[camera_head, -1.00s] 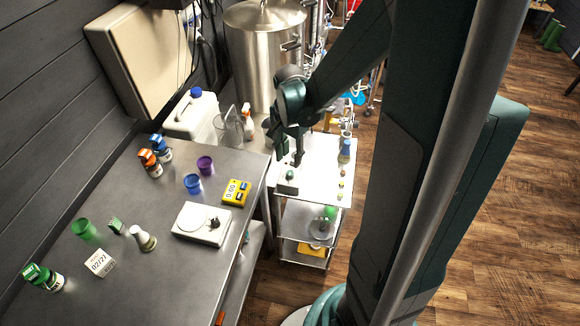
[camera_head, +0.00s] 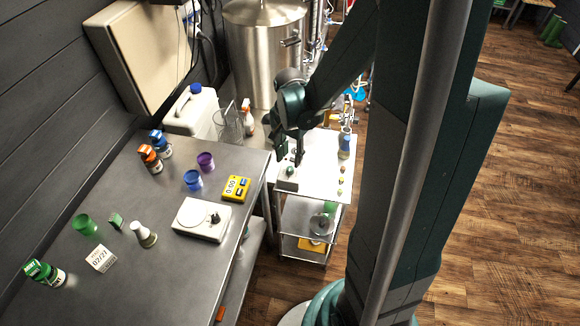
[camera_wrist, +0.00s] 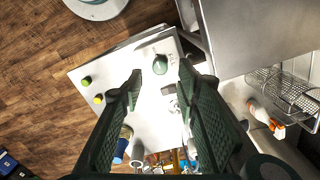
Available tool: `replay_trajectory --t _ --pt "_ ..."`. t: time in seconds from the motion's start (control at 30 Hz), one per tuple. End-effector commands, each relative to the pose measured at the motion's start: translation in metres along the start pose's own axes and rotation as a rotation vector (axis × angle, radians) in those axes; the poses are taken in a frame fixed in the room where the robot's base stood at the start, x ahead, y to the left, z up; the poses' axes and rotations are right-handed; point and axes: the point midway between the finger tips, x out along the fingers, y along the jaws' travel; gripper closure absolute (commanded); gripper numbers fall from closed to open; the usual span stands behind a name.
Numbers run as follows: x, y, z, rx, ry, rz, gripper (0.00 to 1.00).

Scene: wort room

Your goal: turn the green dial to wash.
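The green dial (camera_head: 291,170) sits on a small box (camera_head: 287,186) at the near left of the white cart top. The dial also shows in the wrist view (camera_wrist: 160,64), on the pale cart surface. My gripper (camera_head: 291,155) is above and very close to the dial, with one finger reaching down at its right side. In the wrist view my gripper (camera_wrist: 160,79) is open, with its two fingers apart and the dial just beyond the gap between the tips. I cannot tell whether a finger touches it. The dial's setting and any wash mark are too small to read.
A blue-topped bottle (camera_head: 345,143) and several small coloured items stand along the cart's right side. The steel table (camera_head: 130,262) at left holds a yellow timer (camera_head: 236,188) and a white scale (camera_head: 202,220). A large steel tank (camera_head: 263,55) stands behind.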

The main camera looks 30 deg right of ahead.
Motion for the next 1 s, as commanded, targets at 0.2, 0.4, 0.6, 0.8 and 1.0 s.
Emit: replay_trajectory --t 0.2,0.4,0.6,0.8,1.0 --pt "0.023 -0.001 -0.001 0.000 0.000 0.000 0.68" --pt "0.042 0.000 0.000 0.000 0.000 0.000 0.68" --pt "0.053 0.000 0.000 0.000 0.000 0.000 0.68" --pt "0.058 0.000 0.000 0.000 0.000 0.000 0.68" --pt "0.058 0.000 0.000 0.000 0.000 0.000 0.68"
